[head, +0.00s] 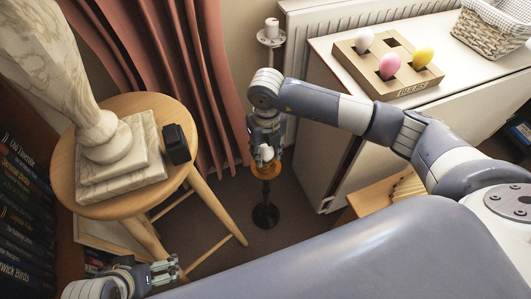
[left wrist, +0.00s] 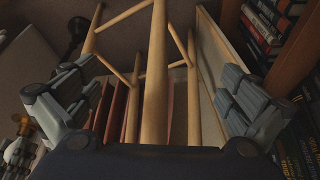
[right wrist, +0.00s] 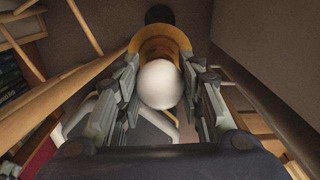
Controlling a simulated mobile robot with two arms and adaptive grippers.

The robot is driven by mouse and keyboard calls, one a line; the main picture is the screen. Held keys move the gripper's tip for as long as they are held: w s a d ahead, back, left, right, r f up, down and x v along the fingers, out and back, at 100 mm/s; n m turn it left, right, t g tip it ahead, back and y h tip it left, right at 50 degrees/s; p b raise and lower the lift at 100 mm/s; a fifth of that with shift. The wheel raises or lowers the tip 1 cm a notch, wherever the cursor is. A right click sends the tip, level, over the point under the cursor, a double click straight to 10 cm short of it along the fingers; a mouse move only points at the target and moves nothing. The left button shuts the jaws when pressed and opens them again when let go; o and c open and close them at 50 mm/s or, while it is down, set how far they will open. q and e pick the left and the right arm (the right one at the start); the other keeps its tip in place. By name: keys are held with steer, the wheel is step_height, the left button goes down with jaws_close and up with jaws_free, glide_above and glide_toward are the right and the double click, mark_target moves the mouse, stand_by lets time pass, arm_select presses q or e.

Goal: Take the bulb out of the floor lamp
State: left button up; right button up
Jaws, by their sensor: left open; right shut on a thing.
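The floor lamp has a dark round base (head: 265,215) on the floor and an amber ring-shaped top (head: 267,171); the amber part also shows in the right wrist view (right wrist: 178,36). My right gripper (head: 264,150) is over the lamp top, shut on the white bulb (right wrist: 160,85), which sits between its fingers. The bulb overlaps the amber part in the right wrist view; I cannot tell whether it is still seated. My left gripper (head: 166,270) is open and empty at the lower left, near the stool legs (left wrist: 155,80).
A wooden stool (head: 101,205) carries a marble column and a black box (head: 175,143). A holder marked BULBS (head: 408,91) with white, pink and yellow pieces stands on the white cabinet (head: 345,65). A slim stand with a white top (head: 271,28) is behind. Bookshelf (head: 22,190) at left.

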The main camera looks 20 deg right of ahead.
mark_target(146, 241)
stand_by(0.5)
steer(key=shift+n, duration=0.4)
arm_select(q)
steer(key=shift+w+d+r+t+b, duration=0.15)
steer(key=shift+w+t, duration=0.1)
steer(key=shift+w, duration=0.3)
steer(key=shift+w+d+r+t+b, duration=0.1)
steer(key=shift+w+d+r+t, duration=0.15)
steer(key=shift+w, duration=0.3)
steer(key=shift+w+d+r+t+b, duration=0.1)
steer(key=shift+w+t, duration=0.2)
steer(key=shift+w, duration=0.25)
arm_select(e)
steer(key=shift+n, duration=0.4)
arm_select(q)
steer(key=shift+f, duration=0.1)
steer(key=shift+w, duration=0.2)
steer(key=shift+w+d+r+t+h, duration=0.25)
steer(key=shift+w+r+t, duration=0.15)
steer(key=shift+w, duration=0.2)
steer(key=shift+w+d+r+t+h, duration=0.15)
steer(key=shift+w+d+r+t, duration=0.1)
steer(key=shift+w+t, duration=0.25)
arm_select(e)
steer(key=shift+n, duration=0.8)
arm_select(q)
steer(key=shift+w+b, duration=0.1)
steer(key=shift+b, duration=0.2)
